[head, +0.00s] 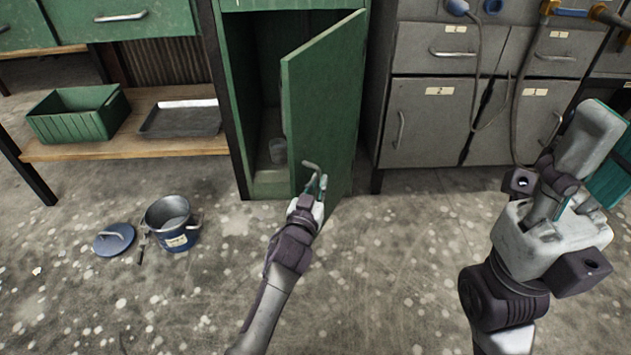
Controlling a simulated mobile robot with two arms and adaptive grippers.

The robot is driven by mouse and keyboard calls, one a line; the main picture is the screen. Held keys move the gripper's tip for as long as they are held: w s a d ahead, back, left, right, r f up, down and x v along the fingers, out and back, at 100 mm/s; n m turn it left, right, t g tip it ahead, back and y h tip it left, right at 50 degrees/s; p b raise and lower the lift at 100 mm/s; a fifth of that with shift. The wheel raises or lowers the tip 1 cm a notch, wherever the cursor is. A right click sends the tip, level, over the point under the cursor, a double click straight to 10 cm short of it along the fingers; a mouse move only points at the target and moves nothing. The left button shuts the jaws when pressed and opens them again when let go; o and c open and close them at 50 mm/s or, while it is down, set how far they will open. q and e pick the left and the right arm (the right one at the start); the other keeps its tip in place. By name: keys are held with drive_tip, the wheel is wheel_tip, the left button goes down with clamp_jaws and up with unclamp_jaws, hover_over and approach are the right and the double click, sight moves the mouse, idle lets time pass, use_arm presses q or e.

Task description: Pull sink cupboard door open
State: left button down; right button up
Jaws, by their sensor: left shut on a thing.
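The green sink cupboard door (330,100) is in the middle of the head view. It stands well open, swung out toward me and hinged on its right side. My left gripper (316,182) is shut on the door's curved metal handle (312,168), low on the door's near edge.
Grey cabinets (424,120) with hoses stand right of the door. At left, a wooden shelf (150,146) holds a green crate (78,128) and a dark tray (182,122). A metal pot (180,238) and a blue lid (114,240) lie on the floor. Floor right of the door is clear.

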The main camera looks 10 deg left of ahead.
use_arm(q)
drive_tip(key=shift+d+r, duration=0.1)
drive_tip(key=shift+d, duration=0.05)
drive_tip(key=c, duration=1.2)
unclamp_jaws()
drive_tip(key=shift+s, duration=0.1)
drive_tip(key=s+a, duration=0.1)
drive_tip(key=s, duration=1)
drive_tip(key=shift+s+a, duration=0.25)
drive_tip(key=shift+s, duration=0.1)
